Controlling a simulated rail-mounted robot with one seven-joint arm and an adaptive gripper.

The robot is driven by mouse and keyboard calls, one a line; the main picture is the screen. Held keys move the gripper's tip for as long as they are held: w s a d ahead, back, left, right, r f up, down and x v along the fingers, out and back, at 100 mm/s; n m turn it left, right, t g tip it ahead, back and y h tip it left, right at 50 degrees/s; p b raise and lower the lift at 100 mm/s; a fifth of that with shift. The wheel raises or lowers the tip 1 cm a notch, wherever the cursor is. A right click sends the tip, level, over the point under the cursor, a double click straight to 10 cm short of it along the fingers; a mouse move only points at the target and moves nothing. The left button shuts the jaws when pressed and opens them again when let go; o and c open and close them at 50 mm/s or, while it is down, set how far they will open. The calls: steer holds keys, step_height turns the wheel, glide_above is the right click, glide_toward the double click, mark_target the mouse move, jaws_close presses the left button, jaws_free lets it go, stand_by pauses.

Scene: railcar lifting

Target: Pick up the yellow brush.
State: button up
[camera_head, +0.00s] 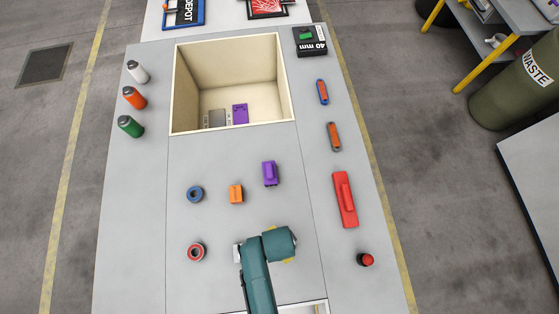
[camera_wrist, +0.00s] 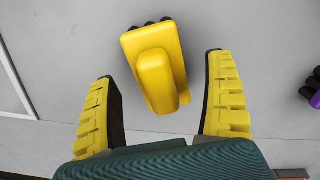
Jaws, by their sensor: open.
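The yellow brush (camera_wrist: 158,72) lies on the grey table top in the wrist view, with a rounded raised handle and dark bristles along its far edge. My gripper (camera_wrist: 160,90) is open, with one yellow ridged finger to the left of the brush and one to the right. Grey table shows between each finger and the brush, and nothing is held. In the head view my teal arm hides most of this spot. A small yellow patch shows beside it, and I cannot tell whether it is brush or finger.
A purple block-like object (camera_head: 269,173), an orange one (camera_head: 236,194), a blue ring (camera_head: 195,194) and a red ring (camera_head: 196,252) lie nearby. An open bin (camera_head: 183,100) is beyond.

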step_height(320, 180, down, 2)
steer(key=shift+f, duration=0.1)
steer(key=c, duration=1.4)
steer(key=shift+o, duration=0.2)
step_height(320, 180, up, 10)
steer(key=shift+r+p, duration=0.15)
steer(key=shift+p, duration=0.75)
